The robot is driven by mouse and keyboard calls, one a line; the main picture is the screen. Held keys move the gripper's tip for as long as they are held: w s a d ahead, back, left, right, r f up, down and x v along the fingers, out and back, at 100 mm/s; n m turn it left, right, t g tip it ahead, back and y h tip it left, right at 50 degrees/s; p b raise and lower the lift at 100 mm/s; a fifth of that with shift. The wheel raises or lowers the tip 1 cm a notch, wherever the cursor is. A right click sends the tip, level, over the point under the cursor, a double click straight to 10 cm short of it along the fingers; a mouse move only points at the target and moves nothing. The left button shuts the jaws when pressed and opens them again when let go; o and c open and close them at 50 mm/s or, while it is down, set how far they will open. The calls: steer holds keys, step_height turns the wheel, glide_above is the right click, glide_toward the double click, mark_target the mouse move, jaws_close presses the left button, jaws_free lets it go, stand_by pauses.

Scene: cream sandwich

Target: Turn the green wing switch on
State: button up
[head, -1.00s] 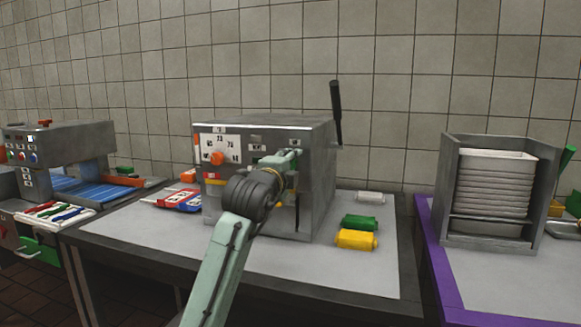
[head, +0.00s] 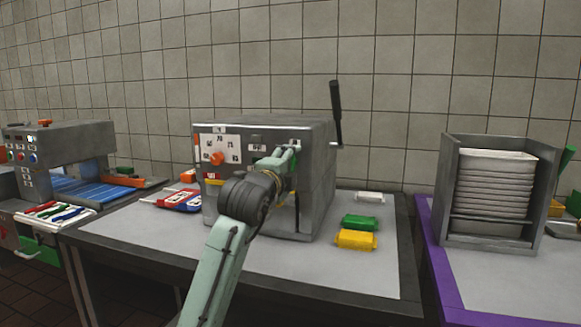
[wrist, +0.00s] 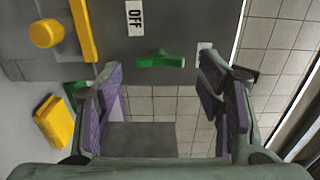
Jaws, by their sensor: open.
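The green wing switch (wrist: 161,59) shows in the wrist view on the grey machine face. It lies lengthwise across the picture, between an OFF label (wrist: 134,18) and a pale label (wrist: 204,46) partly covered by a finger. My gripper (wrist: 162,78) is open, with one purple-padded finger on each side of the switch in the picture. I see no clear contact with it. In the head view my arm reaches to the upper right of the grey machine's front (head: 222,190), and I cannot make out the switch there.
An orange knob (head: 217,158) is on the machine's front, and a black lever (head: 336,112) rises at its right. Green (head: 360,222) and yellow (head: 356,240) blocks lie on the table (head: 300,268) to the right.

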steer(key=v, duration=1)
steer(key=shift+s, duration=0.35)
steer(key=shift+a, duration=0.1)
